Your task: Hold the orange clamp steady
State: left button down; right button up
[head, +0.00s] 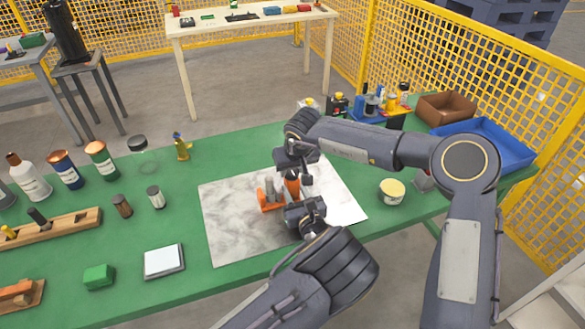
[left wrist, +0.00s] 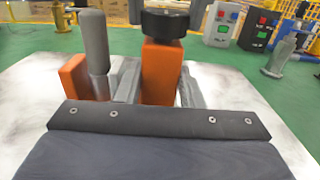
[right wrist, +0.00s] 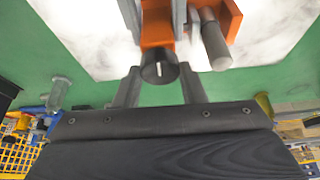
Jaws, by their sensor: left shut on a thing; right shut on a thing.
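The orange clamp (head: 268,203) stands on a grey-white marbled sheet (head: 230,225), with a grey cylinder (left wrist: 95,45) at one side. A round black knob (right wrist: 160,69) sits on its orange upright block (left wrist: 160,72). My left gripper (head: 292,201) is shut on the clamp; its fingers flank the orange block in the left wrist view. My right gripper (head: 302,177) is shut on the black knob from the far side; its fingers flank the knob in the right wrist view. The clamp's lower part is partly hidden by my left gripper.
On the green table (head: 215,285) stand several bottles at left, a wooden holder (head: 50,228), a green block (head: 98,276), a white pad (head: 164,261) and a yellow figure-like item (head: 182,146). A cream tub (head: 391,191), brown bin (head: 446,108) and blue tray (head: 515,150) are at right.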

jog(key=shift+m, duration=0.4)
jog(key=m+h, duration=0.1)
jog(key=m, duration=0.1)
jog(key=shift+a+m, duration=0.15)
jog(key=shift+m, duration=0.25)
jog(key=m+h, duration=0.2)
jog(key=m, duration=0.2)
jog(key=shift+a+m, duration=0.1)
jog(key=shift+m, duration=0.2)
jog(key=m+g+h, duration=0.1)
jog(key=m, duration=0.2)
jog(key=shift+a, duration=0.1)
jog(key=shift+w+m+g+h, duration=0.1)
jog(key=shift+m+g+h, duration=0.2)
jog(key=shift+m, duration=0.75)
jog(key=shift+w+m+g+h, duration=0.1)
jog(key=shift+m+g+h, duration=0.15)
jog(key=shift+m, duration=0.8)
jog(key=o, duration=1)
